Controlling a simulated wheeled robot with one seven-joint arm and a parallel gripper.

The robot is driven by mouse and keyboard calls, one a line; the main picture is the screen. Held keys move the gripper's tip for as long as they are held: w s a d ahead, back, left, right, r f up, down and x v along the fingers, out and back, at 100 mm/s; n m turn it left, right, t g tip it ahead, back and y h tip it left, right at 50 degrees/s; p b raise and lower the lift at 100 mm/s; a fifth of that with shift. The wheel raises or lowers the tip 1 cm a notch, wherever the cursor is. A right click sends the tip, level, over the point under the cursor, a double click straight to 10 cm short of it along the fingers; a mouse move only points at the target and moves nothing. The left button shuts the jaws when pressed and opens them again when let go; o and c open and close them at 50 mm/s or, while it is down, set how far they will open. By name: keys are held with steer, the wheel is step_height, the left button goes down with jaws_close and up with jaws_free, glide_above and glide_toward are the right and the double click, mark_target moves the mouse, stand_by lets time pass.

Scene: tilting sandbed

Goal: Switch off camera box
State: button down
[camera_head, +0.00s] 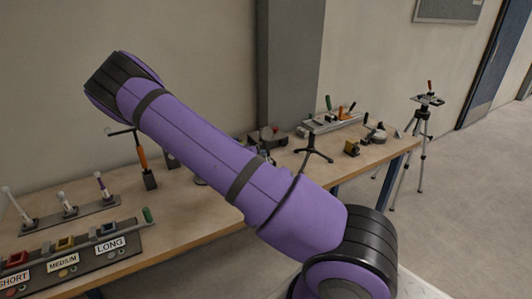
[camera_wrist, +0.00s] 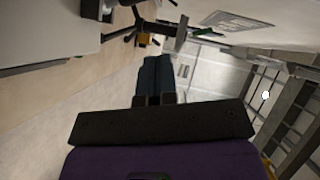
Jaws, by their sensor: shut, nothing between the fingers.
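No thing is plainly marked as the camera box, and I cannot tell which one it is. A small dark box with yellow (camera_head: 351,147) sits near the right end of the table. A tripod (camera_head: 424,125) stands on the floor beyond the table and carries a flat plate with small parts on top. My gripper (camera_wrist: 160,65) shows in the wrist view, with its dark fingers together and nothing between them. It points past the table items toward the far side of the room. In the head view my arm hides the gripper and part of the table.
The wooden table (camera_head: 185,212) runs along the wall. A panel (camera_head: 85,258) labelled SHORT, MEDIUM and LONG lies at the front left, with a rack of upright tools (camera_head: 70,212) behind it. A small black stand (camera_head: 313,150) and a grey tray (camera_head: 330,123) are at the back right. Open floor lies right.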

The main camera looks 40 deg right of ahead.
steer(key=shift+v, duration=2.15)
steer(key=shift+r, duration=0.1)
